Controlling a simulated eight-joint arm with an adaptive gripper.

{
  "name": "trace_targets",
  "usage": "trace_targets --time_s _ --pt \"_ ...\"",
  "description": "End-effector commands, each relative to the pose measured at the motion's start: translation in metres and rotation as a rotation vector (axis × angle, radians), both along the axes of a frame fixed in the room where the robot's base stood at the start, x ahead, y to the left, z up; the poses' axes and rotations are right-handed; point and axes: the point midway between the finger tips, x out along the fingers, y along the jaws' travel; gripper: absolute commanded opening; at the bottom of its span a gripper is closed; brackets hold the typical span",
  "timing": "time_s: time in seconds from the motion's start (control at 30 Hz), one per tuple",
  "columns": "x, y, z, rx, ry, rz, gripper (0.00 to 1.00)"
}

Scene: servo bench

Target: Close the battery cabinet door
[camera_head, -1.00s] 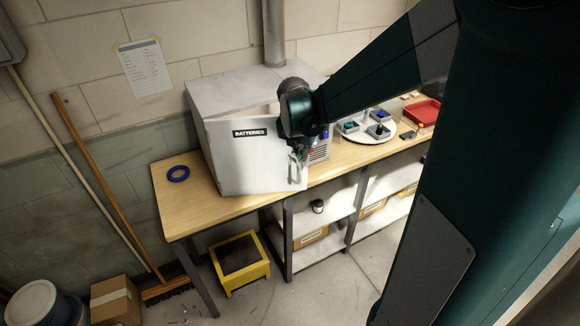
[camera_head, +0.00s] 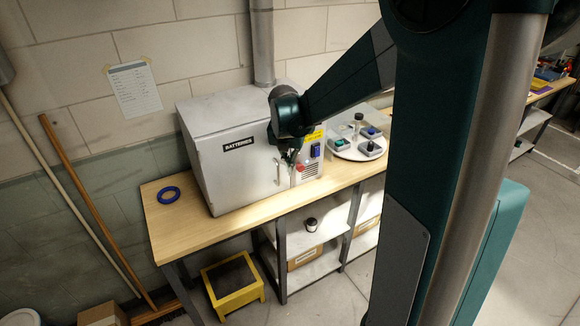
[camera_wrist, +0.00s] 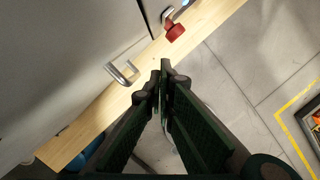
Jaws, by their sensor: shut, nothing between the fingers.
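The battery cabinet (camera_head: 215,105) is a grey box on the wooden bench. Its door (camera_head: 235,175), labelled BATTERIES, lies flush or nearly flush with the cabinet front; I cannot tell whether it is latched. The door handle (camera_head: 279,172) is a metal bar near the door's right edge, and it also shows in the wrist view (camera_wrist: 122,73). My gripper (camera_head: 290,160) is in front of the door's right edge, close to the handle. In the wrist view my gripper (camera_wrist: 163,75) is shut and empty, its fingertips apart from the handle and to its right.
A red knob (camera_head: 300,168) and a blue switch (camera_head: 316,150) are on the panel right of the door. A white round tray (camera_head: 345,153) with small boxes stands farther right.

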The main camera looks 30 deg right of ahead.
Motion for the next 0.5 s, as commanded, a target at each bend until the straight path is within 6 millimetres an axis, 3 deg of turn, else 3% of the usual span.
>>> trace_targets --time_s 0.27,0.5 --pt "-0.006 0.0 0.0 0.0 0.0 0.0 0.0" --pt "-0.026 0.0 0.0 0.0 0.0 -0.001 0.0"
